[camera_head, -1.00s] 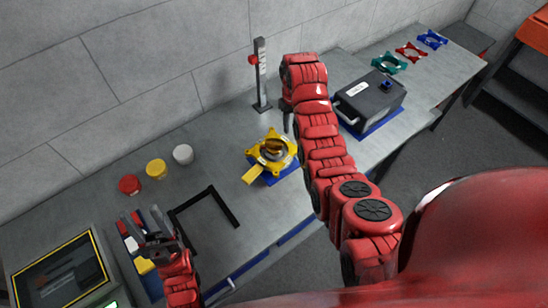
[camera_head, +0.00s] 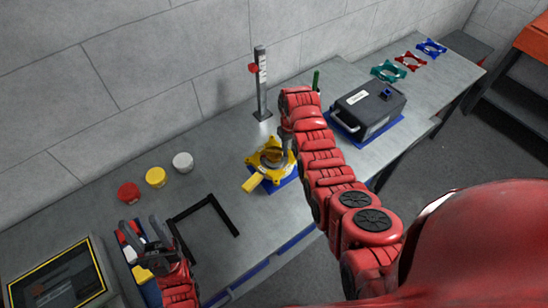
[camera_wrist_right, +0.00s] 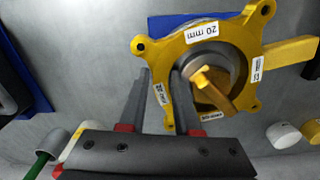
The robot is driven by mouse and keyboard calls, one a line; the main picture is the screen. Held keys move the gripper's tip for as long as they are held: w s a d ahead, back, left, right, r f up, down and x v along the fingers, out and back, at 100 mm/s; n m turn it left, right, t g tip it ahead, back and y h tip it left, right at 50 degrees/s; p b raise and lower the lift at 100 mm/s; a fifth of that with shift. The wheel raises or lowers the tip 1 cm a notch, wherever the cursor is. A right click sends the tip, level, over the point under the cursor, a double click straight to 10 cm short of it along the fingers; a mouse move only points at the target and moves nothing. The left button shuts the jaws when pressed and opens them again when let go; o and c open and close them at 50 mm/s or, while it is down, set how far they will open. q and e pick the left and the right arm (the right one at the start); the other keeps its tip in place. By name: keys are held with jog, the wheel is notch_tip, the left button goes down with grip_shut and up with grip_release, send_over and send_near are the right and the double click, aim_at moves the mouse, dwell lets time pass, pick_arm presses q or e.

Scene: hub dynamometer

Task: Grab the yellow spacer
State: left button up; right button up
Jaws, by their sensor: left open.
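The yellow spacer (camera_head: 258,160) is a four-lobed flange with "20 mm" labels and a side tab. It sits around a grey hub on a blue base at the middle of the bench. In the right wrist view the spacer (camera_wrist_right: 250,37) surrounds the hub, with a yellow knob (camera_wrist_right: 212,88) at the centre. My right gripper (camera_wrist_right: 158,74) is open, one finger outside the spacer's edge and one over its inner side near the hub. Contact cannot be told. My left gripper (camera_head: 140,225) is open above a tool tray (camera_head: 152,288) at the left.
Red (camera_head: 129,192), yellow (camera_head: 155,177) and white (camera_head: 183,162) caps stand behind a black bracket (camera_head: 222,213). A gauge post (camera_head: 262,90) stands behind the spacer. A black box (camera_head: 370,108) is to its right. Teal, red and blue (camera_head: 432,47) flanges lie farther right. A monitor (camera_head: 55,280) is front left.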

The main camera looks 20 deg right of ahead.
grip_shut()
dwell(0.5)
